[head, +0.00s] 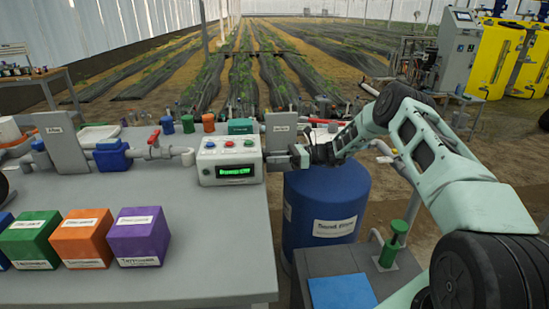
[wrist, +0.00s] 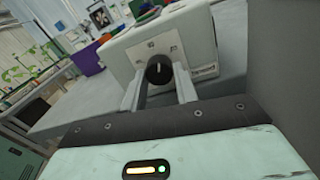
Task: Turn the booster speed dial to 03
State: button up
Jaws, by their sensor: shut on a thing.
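The white control box (head: 230,160) stands at the right end of the grey bench, with coloured buttons on top and a lit green display (head: 236,171) on its front. The display text is too small to read surely. In the wrist view the black dial (wrist: 158,70) sits on a pale plate on the box's side, its white mark pointing roughly up in the picture. My gripper (wrist: 160,86) is shut on the dial, one finger on each side. In the head view my gripper (head: 301,156) reaches the box's right side from the right, and the dial is hidden.
Green (head: 32,238), orange (head: 83,237) and purple (head: 140,235) boxes stand on the bench to the left. A blue drum (head: 325,205) stands below my arm. Pipes and a red-handled valve (head: 154,138) lie behind the boxes.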

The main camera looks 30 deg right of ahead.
jog(key=shift+s+m+t+p, duration=0.1)
jog(key=shift+m+t+p, duration=0.3)
jog(key=shift+m, duration=3.4)
jog(key=o, duration=1)
jog(key=shift+c, duration=0.2)
jog(key=r+b+v, duration=0.1)
jog(key=b+v, duration=0.1)
jog(key=v, duration=1.5)
jog(key=shift+d+f, duration=0.3)
jog(key=shift+f, duration=0.1)
